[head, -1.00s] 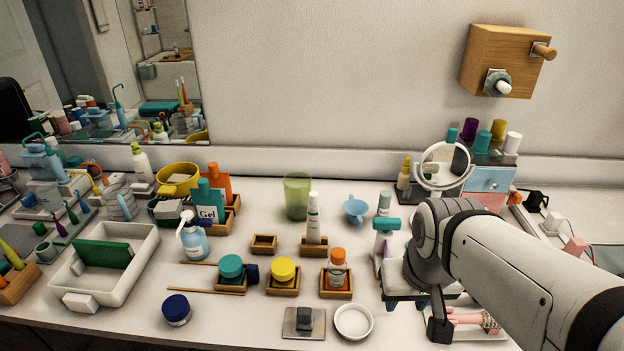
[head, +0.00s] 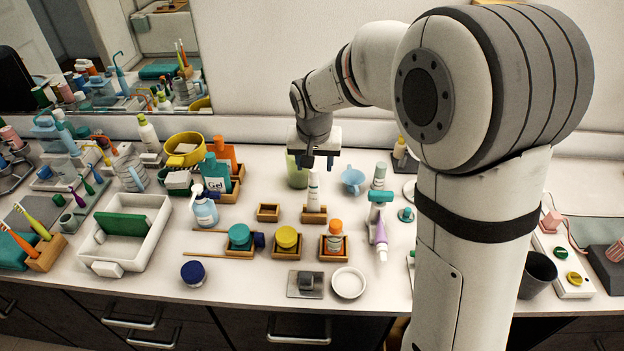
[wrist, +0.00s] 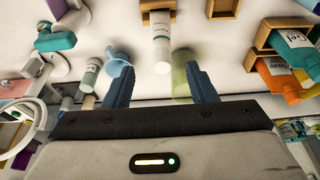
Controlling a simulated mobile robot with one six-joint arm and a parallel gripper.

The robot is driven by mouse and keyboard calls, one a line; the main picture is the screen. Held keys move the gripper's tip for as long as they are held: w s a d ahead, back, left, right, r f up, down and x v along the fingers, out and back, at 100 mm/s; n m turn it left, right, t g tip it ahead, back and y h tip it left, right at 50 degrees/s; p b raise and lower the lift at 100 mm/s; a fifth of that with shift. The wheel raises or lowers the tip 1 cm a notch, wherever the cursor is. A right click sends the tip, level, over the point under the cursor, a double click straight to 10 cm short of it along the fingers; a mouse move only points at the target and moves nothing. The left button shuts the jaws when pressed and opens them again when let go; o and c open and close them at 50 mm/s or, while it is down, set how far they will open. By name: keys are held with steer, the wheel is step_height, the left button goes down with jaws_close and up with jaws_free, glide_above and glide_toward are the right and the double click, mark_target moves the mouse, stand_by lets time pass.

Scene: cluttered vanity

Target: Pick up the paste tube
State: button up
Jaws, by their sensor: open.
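A white tube (head: 314,188) with print on it stands upright in a small wooden holder (head: 314,216) near the middle of the vanity. It also shows in the wrist view (wrist: 161,42), top centre. A purple tapered tube (head: 381,232) with a pale tip is farther right, beside a teal-topped white item (head: 380,198). I cannot tell for certain which is the paste tube. My gripper (head: 319,163) is open and empty, above and behind the white tube. In the wrist view its two fingers (wrist: 156,75) are spread, with the white tube beyond and between them.
A green cup (head: 297,172) stands just left of the white tube. A light blue cup (head: 353,180) and a pale bottle (head: 379,176) are to its right. Wooden trays with jars (head: 286,237) lie in front. The gel bottle (head: 215,172) is farther left.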

mark_target(313, 174)
steer(key=shift+w+a+f, duration=0.2)
steer(key=shift+a, duration=0.05)
steer(key=p+x, duration=0.2)
steer(key=x, duration=0.5)
steer(key=shift+d+f, duration=0.15)
steer(key=shift+f, duration=0.1)
steer(key=shift+s, duration=0.1)
steer(key=shift+c, duration=0.4)
jaws_close()
